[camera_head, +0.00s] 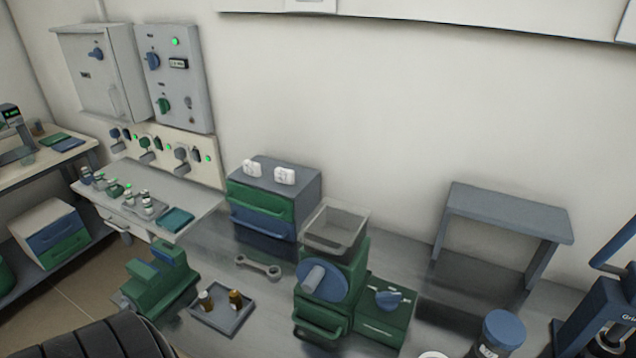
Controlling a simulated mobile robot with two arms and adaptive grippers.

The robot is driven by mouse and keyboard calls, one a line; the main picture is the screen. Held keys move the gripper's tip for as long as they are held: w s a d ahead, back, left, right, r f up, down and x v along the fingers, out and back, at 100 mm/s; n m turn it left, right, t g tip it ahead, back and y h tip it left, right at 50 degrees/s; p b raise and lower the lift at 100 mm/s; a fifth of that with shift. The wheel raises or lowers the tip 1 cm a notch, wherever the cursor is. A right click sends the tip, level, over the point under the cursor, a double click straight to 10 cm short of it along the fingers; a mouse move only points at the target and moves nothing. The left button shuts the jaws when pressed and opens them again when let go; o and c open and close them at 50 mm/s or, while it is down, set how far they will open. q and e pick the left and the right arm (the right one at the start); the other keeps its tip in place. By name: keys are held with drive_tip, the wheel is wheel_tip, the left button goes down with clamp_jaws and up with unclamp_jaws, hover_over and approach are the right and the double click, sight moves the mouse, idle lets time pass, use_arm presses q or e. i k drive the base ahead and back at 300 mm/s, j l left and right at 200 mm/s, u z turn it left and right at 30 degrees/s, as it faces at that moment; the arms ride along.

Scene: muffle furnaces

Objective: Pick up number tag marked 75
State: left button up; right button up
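Two small white tags stand on top of the drawer cabinet (304,183), one on the left (252,168) and one on the right (284,177). Each has dark marks on its face, too small to read, so I cannot tell which is 75. The tags stand apart from each other, near the cabinet's front edge. Neither of my grippers shows in the head view.
A green machine (330,289) with a grey hopper stands right of the cabinet. A wrench (258,267), a tray (222,318) with small bottles and a green vise-like block (157,282) occupy the bench front. A grey stand (510,213) is at right.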

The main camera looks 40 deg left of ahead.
sight(252, 168)
drive_tip(key=u, duration=1.65)
